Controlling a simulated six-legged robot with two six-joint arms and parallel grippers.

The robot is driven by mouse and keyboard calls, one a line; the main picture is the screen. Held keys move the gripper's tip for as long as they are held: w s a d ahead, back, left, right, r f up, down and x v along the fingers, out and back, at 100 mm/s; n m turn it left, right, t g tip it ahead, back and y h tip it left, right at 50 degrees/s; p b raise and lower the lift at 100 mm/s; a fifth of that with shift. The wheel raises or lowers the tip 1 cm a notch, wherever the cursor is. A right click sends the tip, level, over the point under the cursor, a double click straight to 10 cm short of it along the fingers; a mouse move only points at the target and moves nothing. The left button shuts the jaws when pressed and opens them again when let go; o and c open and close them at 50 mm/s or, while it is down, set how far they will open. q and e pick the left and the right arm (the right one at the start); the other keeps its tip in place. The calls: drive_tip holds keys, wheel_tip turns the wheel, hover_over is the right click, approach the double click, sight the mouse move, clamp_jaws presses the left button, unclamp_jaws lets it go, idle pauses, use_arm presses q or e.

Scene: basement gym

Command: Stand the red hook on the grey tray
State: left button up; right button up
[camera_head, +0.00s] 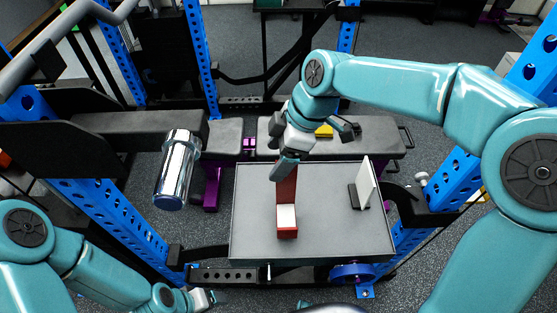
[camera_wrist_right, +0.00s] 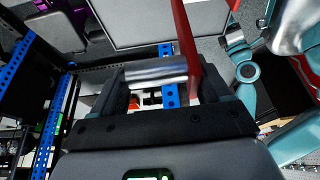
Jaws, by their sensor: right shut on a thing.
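The red hook (camera_head: 287,184) is an L-shaped piece with a white pad on its short foot. It is upright over the grey tray (camera_head: 335,238), foot down and toward me; I cannot tell whether the foot touches the tray. My right gripper (camera_head: 285,166) is shut on the hook's upper end and hides it there. In the right wrist view the red hook (camera_wrist_right: 184,40) runs up from beside the right-hand finger, with the tray (camera_wrist_right: 150,22) beyond. My left gripper (camera_head: 208,298) is low at the left, away from the tray; its jaws are too small to read.
A black-and-white L-shaped piece (camera_head: 363,186) stands on the tray's right side. A chrome cylinder (camera_head: 178,168) is left of the tray. A grey bench (camera_head: 375,136) lies behind it, and blue rack posts (camera_head: 115,215) flank it. The tray's front right is bare.

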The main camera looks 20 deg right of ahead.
wheel_tip(320, 180, down, 3)
drive_tip(key=shift+w, duration=0.15)
drive_tip(key=o, duration=1.6)
drive_tip(key=shift+o, duration=0.2)
drive_tip(key=v, duration=1.2)
drive_tip(key=shift+r, duration=0.2)
